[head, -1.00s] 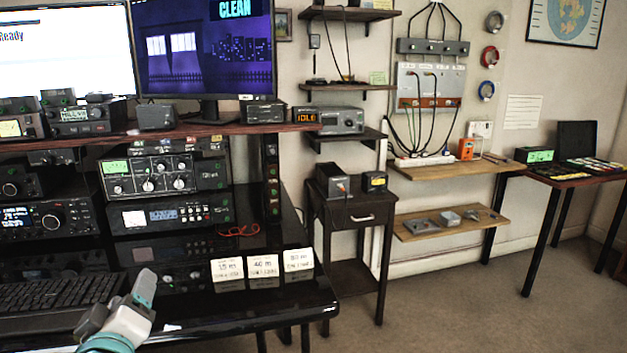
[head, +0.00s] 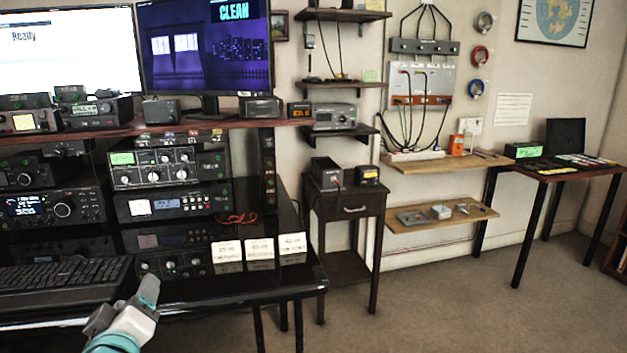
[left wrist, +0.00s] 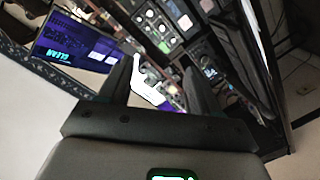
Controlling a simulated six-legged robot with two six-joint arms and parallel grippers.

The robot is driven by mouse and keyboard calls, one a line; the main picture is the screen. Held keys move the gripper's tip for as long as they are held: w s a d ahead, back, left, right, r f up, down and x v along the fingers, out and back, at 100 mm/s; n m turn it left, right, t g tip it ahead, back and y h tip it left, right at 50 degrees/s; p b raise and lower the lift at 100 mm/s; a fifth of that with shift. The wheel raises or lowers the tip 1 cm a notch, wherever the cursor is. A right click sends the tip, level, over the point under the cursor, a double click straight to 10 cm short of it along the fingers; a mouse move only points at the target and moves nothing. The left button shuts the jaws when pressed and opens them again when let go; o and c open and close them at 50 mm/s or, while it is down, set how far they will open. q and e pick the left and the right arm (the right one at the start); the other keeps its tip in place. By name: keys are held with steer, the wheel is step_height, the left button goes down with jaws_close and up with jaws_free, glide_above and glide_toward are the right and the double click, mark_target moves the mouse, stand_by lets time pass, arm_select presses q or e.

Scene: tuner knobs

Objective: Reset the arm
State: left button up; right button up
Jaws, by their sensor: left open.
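My left gripper (head: 146,300) shows at the lower left of the head view, in front of the black desk and beside the keyboard (head: 65,277). In the left wrist view its two dark fingers (left wrist: 158,85) stand apart with nothing held between them. The tuner set with knobs (head: 166,168) sits on the desk beyond the gripper, apart from it. Another knobbed unit (head: 172,262) is low on the desk. My right gripper is not in view.
Three white cards (head: 259,250) stand near the right end of the black desk. Two monitors (head: 205,48) are above the shelf. A small dark side table (head: 352,209) stands to the right. Open carpet (head: 430,300) lies at the lower right.

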arm_select(q)
step_height(320, 180, down, 17)
steer(key=w+d+m+g+h, duration=0.1)
steer(key=w+d+m+g, duration=0.1)
steer(key=g, duration=0.2)
steer(key=s+d+f+m+g+h, duration=0.1)
steer(key=s+d+f+g+h, duration=0.2)
steer(key=f, duration=0.6)
steer(key=s+d+f+m+g, duration=0.2)
steer(key=s+d+f, duration=0.1)
steer(key=s+f, duration=0.4)
steer(key=s+d+f+m+g+h, duration=0.1)
steer(key=s+d+f+g+h, duration=0.15)
steer(key=f, duration=0.75)
steer(key=s+d+f+m+g+h, duration=0.1)
steer(key=s+d+f+g, duration=0.15)
steer(key=s, duration=0.35)
steer(key=s+d+f+m+g+h, duration=0.1)
steer(key=s+d+f+m, duration=0.15)
steer(key=s, duration=0.35)
step_height(320, 180, up, 21)
steer(key=d+g+p, duration=0.1)
steer(key=p, duration=1.9)
steer(key=shift+s+n, duration=0.15)
steer(key=shift+n, duration=0.2)
